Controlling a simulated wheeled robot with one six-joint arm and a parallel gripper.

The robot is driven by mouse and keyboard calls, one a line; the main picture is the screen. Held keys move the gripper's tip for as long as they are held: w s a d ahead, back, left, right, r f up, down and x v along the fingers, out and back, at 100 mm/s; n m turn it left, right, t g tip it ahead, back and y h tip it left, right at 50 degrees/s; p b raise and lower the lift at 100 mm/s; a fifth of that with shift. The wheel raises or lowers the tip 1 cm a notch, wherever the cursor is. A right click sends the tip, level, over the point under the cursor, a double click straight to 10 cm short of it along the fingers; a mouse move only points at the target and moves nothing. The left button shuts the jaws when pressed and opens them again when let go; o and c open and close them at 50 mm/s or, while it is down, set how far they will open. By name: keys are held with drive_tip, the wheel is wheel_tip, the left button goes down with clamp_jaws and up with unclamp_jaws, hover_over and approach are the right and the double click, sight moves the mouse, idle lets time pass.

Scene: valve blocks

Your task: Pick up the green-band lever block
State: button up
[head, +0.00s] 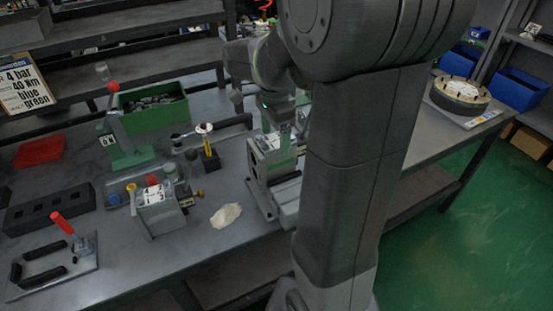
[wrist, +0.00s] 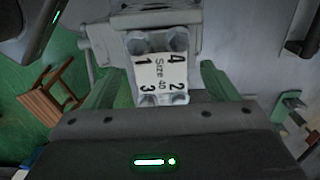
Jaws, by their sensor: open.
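I cannot make out a lever block with a clear green band in either view. A small black lever block with a yellow band (head: 208,153) stands on the bench, its lever reaching left. My gripper (head: 284,140) is low over the grey clamp fixture (head: 257,190), partly hidden behind my arm. In the wrist view, its green fingers (wrist: 160,86) are spread, one on each side of a grey block with a "Size 40" label (wrist: 160,72). The block's top shows corner recesses and the numbers 1 to 4. Its lower part is hidden by the gripper body.
A labelled valve assembly (head: 157,212), a pale cloth (head: 226,215) and a green-based press with a red knob (head: 132,158) are left of the fixture. A green bin (head: 155,118) stands behind. A round gauge-like drum (head: 460,95) sits at the right.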

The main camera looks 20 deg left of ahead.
sight(275, 153)
drive_tip(key=shift+f, duration=3.05)
clamp_jaws()
drive_tip(key=shift+w+r, duration=0.1)
